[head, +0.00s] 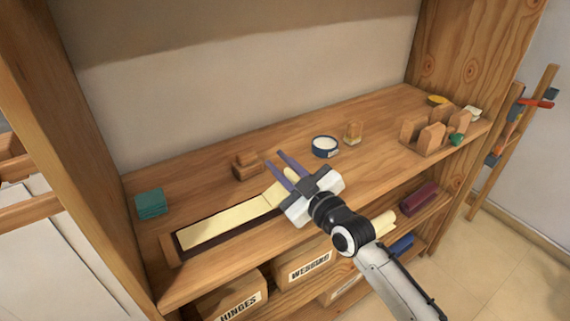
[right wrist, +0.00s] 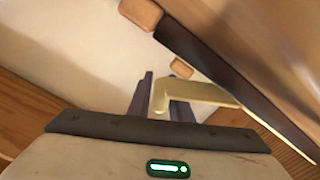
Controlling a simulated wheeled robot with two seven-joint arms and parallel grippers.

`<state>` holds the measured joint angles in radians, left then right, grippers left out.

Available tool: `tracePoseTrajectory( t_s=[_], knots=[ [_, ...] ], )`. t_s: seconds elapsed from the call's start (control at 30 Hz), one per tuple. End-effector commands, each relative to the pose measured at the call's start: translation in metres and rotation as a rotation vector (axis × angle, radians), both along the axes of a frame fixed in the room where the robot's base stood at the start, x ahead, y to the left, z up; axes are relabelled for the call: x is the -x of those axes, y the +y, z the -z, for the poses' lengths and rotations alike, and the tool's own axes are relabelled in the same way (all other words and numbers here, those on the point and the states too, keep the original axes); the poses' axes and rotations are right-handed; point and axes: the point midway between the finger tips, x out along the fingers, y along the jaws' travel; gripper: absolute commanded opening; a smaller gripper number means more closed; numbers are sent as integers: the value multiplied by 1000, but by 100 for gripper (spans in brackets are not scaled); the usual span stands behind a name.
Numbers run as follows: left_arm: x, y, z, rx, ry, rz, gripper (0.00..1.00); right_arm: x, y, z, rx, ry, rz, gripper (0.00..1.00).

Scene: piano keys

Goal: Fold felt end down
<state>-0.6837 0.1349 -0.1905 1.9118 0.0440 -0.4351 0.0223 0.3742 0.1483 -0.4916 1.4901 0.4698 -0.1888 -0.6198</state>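A pale yellow felt strip (head: 225,226) lies along a dark, shallow wooden tray or board (head: 178,252) at the shelf's front left. Its right end (head: 275,192) bends up off the strip toward my right gripper. My right gripper (head: 277,160) reaches in from the lower right, its two purple fingers apart. The felt end shows between or just behind the fingers. In the right wrist view the felt (right wrist: 215,93) runs to the fingers and bends there; whether they touch it is unclear. My left gripper is not in view.
A wooden block (head: 246,166), a round blue tin (head: 325,146) and a small wooden piece (head: 353,132) stand behind the gripper. Teal pads (head: 150,203) lie at left, and a wooden rack (head: 432,136) at right.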

Motion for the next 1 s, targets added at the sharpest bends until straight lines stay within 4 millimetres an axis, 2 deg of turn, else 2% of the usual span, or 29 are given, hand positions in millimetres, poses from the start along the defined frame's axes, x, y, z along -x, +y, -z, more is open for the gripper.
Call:
tracePoseTrajectory(
  t_s=[0.07, 0.37, 0.47, 0.8, 1.0],
  knots=[
    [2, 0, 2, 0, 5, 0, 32, 0, -1, 0, -1, 1, 1, 32],
    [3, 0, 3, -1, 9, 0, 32, 1, -2, 0, -3, -1, 2, 32],
    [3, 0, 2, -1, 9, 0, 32, 7, -6, 0, -2, 1, 3, 32],
    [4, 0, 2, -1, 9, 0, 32, 62, -36, 1, 0, 1, 3, 32],
    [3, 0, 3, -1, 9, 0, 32, 85, -49, 0, -1, 0, 2, 32]
  ],
)
